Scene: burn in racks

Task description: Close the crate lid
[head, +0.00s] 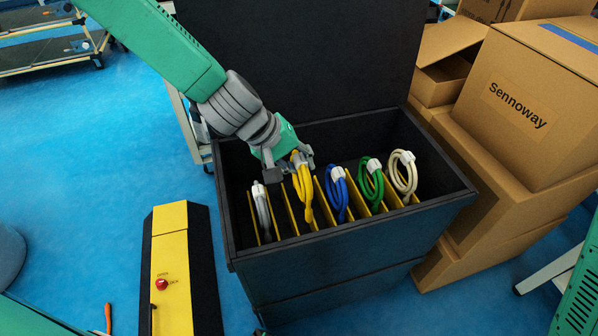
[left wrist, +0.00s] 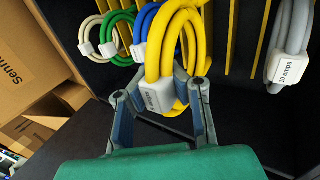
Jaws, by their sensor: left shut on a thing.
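A black crate (head: 350,238) stands open. Its black lid (head: 310,50) stands raised behind the opening, its top beyond the frame. My left gripper (head: 290,168) reaches into the crate and is shut on the yellow cable (head: 304,190). In the left wrist view, the fingers (left wrist: 160,100) close around the white tag of the yellow cable (left wrist: 197,40). A white-grey cable (head: 262,212), a blue cable (head: 337,195), a green cable (head: 371,187) and a cream cable (head: 402,178) sit between yellow dividers (head: 284,205). My right gripper is out of view.
Cardboard boxes (head: 535,95), one marked Sennoway, are stacked close at the crate's right. A yellow and black unit with a red button (head: 170,245) stands at the front left. A shelf cart (head: 50,50) is at the far left. Blue floor (head: 110,150) lies clear between.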

